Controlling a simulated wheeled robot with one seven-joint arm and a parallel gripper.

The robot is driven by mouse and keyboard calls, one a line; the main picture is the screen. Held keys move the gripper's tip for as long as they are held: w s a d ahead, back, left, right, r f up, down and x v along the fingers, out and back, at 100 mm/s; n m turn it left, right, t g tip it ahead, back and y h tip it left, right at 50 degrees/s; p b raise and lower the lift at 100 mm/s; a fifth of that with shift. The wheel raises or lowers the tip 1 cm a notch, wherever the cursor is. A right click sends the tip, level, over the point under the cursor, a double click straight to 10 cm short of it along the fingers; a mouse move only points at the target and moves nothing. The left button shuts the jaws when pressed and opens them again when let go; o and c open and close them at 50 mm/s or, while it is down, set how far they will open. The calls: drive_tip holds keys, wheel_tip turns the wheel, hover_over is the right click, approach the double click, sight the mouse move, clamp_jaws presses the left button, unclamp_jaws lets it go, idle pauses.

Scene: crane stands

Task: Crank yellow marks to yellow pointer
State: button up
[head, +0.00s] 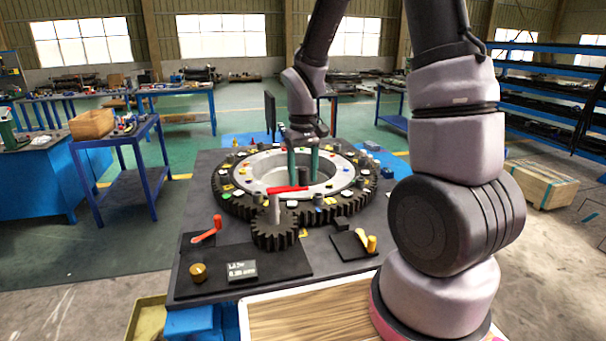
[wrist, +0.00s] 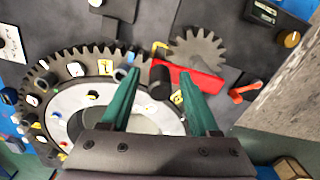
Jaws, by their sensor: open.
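The large dark ring gear (head: 236,207) lies on the table, with a pale inner ring and small coloured blocks and tags on it. Yellow tags (wrist: 106,67) show on its rim. The small gear (head: 274,236) meshes with its near side. A red crank arm (head: 287,189) sits on the small gear's post, with a dark upright handle (head: 304,175) at its end. A small yellow piece (head: 303,232), perhaps the pointer, lies beside the small gear. My gripper (wrist: 160,74) is open, its green fingers on either side of the dark handle (wrist: 160,82); contact cannot be told.
Blue workbenches (head: 120,140) and shelves stand farther off.

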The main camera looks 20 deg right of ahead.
clamp_jaws()
idle(1.4)
